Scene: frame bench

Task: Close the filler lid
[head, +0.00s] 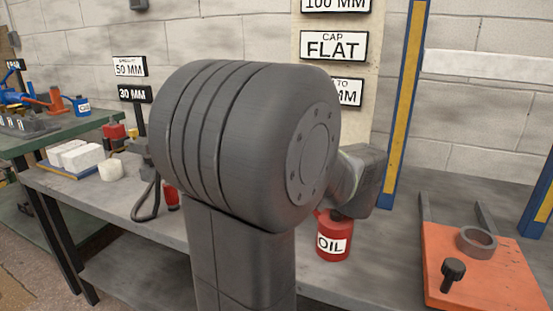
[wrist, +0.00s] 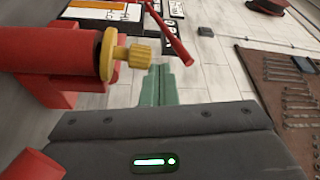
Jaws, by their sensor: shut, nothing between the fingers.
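In the wrist view, the green fingers of my gripper (wrist: 161,70) are together, with nothing seen between them. To their left is a red cylinder (wrist: 45,50) with a yellow collar and ribbed yellow knob (wrist: 140,55). The knob is apart from the fingers in the picture. A thin red bar (wrist: 172,35) slants above the fingertips. I cannot tell which part is the filler lid or how it stands. In the head view, my arm covers the middle and my fingers are hidden. A red can marked OIL (head: 332,237) stands on the grey bench beneath my arm.
An orange board (head: 490,265) with a grey ring and black knob lies at the bench's right. White blocks (head: 82,157) sit at the left. A blue-and-yellow post (head: 405,100) rises behind my arm. The wrist view shows a brown tool panel (wrist: 285,95) at right.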

